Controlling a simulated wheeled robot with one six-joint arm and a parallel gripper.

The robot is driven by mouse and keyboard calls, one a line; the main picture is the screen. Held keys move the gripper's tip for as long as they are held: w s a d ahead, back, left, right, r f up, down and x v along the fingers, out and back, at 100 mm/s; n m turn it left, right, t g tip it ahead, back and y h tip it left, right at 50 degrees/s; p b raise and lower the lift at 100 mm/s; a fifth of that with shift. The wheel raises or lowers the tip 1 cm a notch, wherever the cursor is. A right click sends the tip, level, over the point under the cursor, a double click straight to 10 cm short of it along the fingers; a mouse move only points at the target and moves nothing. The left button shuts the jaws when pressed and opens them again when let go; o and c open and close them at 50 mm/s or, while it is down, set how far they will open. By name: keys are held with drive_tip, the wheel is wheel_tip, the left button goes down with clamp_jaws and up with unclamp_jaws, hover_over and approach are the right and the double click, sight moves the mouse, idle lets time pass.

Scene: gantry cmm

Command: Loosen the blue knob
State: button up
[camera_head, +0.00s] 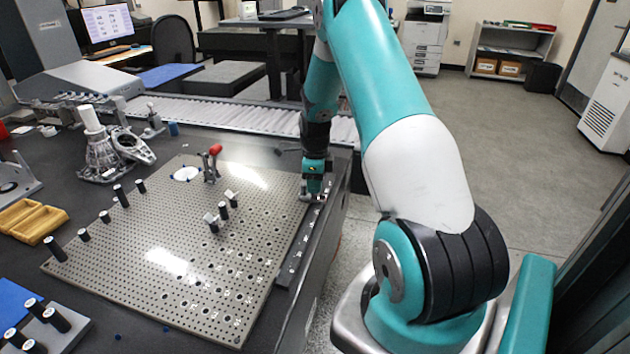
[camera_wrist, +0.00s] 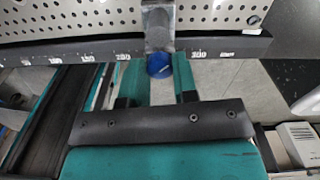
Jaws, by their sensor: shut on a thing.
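The blue knob (camera_wrist: 158,66) sits below a grey metal clamp block (camera_wrist: 158,28) on the edge of the black numbered rail in the wrist view. My gripper (camera_wrist: 160,80) has its teal fingers on either side of the knob and is shut on it. In the head view my gripper (camera_head: 312,196) is at the right edge of the perforated plate, by the dark rail (camera_head: 301,248). I cannot make out the knob in the head view.
A yellow tray (camera_head: 30,220) lies at the far left. Open floor (camera_head: 500,130) is to the right.

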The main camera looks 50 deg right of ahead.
drive_tip(key=shift+w+n, duration=0.1)
drive_tip(key=shift+n, duration=1)
drive_tip(key=o, duration=0.9)
drive_tip(key=shift+o, duration=0.2)
wheel_tip(320, 180, up, 18)
drive_tip(key=shift+f, duration=0.25)
